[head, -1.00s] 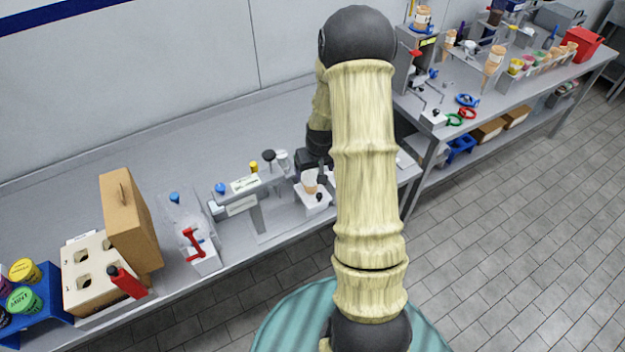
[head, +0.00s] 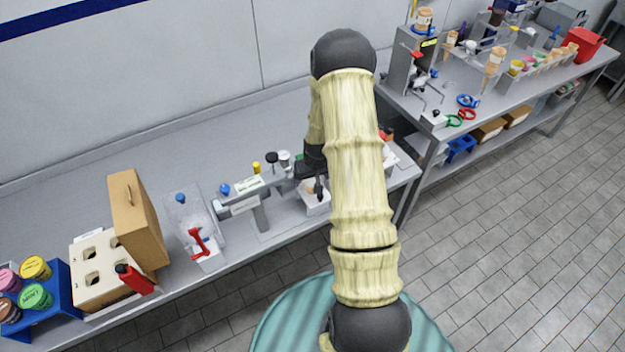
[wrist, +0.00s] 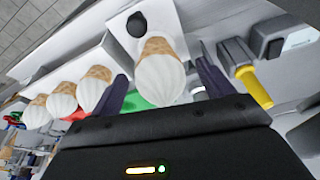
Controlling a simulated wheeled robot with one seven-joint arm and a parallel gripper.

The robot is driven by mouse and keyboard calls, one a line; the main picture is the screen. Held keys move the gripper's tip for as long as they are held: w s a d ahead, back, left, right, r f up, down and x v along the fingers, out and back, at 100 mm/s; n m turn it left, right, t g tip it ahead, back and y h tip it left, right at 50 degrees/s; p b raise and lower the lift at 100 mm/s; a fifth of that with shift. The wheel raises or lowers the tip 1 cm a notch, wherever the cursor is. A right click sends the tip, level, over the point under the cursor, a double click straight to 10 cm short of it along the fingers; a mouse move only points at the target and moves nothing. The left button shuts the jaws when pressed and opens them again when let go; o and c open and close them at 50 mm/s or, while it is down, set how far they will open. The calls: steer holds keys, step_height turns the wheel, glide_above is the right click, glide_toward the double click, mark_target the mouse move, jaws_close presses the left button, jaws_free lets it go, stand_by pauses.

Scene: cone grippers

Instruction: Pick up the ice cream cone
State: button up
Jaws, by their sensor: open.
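An ice cream cone with a white top (wrist: 160,78) and a tan wafer stands between my open fingers in the wrist view. My gripper (wrist: 163,68) has one finger on each side of it, and I cannot tell whether either finger touches it. In the head view my gripper (head: 318,188) is over a small white holder (head: 314,205) at the front of the bench. Only a bit of the tan cone (head: 311,187) shows there; my gripper hides the rest.
Several similar cones (wrist: 62,103) stand in a row at the left of the wrist view. A yellow-handled device (wrist: 254,87) is close on the right. In the head view, a grey dispenser (head: 240,200), a red-handled device (head: 198,243) and a cardboard box (head: 137,220) stand leftward.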

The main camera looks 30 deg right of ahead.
steer(key=shift+p+x, duration=0.3)
steer(key=shift+x, duration=0.7)
steer(key=c, duration=0.8)
